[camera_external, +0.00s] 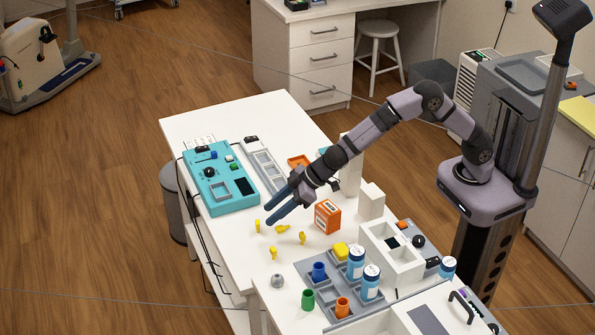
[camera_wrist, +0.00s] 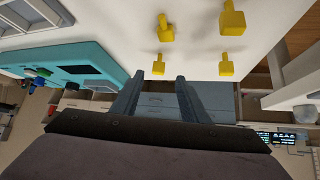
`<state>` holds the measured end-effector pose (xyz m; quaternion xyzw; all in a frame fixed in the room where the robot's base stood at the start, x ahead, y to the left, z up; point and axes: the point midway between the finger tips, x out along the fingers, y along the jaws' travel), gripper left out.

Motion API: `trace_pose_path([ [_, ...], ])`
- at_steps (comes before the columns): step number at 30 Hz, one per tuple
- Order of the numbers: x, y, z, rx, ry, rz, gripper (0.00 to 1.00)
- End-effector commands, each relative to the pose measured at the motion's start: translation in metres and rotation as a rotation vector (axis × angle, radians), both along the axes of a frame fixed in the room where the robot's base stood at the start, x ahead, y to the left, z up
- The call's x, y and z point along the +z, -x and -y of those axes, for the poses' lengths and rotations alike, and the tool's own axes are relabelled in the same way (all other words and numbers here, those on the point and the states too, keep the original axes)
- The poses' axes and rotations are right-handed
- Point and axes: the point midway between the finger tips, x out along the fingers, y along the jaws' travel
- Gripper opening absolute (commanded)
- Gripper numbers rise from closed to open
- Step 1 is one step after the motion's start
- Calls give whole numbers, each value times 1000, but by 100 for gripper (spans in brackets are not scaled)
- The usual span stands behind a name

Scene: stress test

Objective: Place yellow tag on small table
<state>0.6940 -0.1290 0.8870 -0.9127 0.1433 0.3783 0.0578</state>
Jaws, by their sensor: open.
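Several small yellow tags stand or lie loose on the white table (camera_external: 230,275). In the external view, one yellow tag (camera_external: 257,225) is at the left, one (camera_external: 282,230) is near my fingers, one (camera_external: 302,238) is at the right and one (camera_external: 273,252) is nearest the front. They also show at the top of the wrist view, for example this yellow tag (camera_wrist: 160,64). My gripper (camera_external: 269,206) is open, its two blue fingers apart and empty above the table beside the tags. Its fingers also show in the wrist view (camera_wrist: 159,76). I cannot tell which surface is the small table.
A teal device (camera_external: 222,190) lies left of my gripper. An orange box (camera_external: 327,217) stands right of the tags. A white divided box (camera_external: 392,250) and a grey tray (camera_external: 315,287) with blue, green and orange cups and white-lidded jars fill the front right.

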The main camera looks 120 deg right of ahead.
Motion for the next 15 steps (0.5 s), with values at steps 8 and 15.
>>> trace_pose_path([
  [8,-12,-12,4,-2,-2,1,41],
  [15,-14,-14,6,-2,-2,0,41],
])
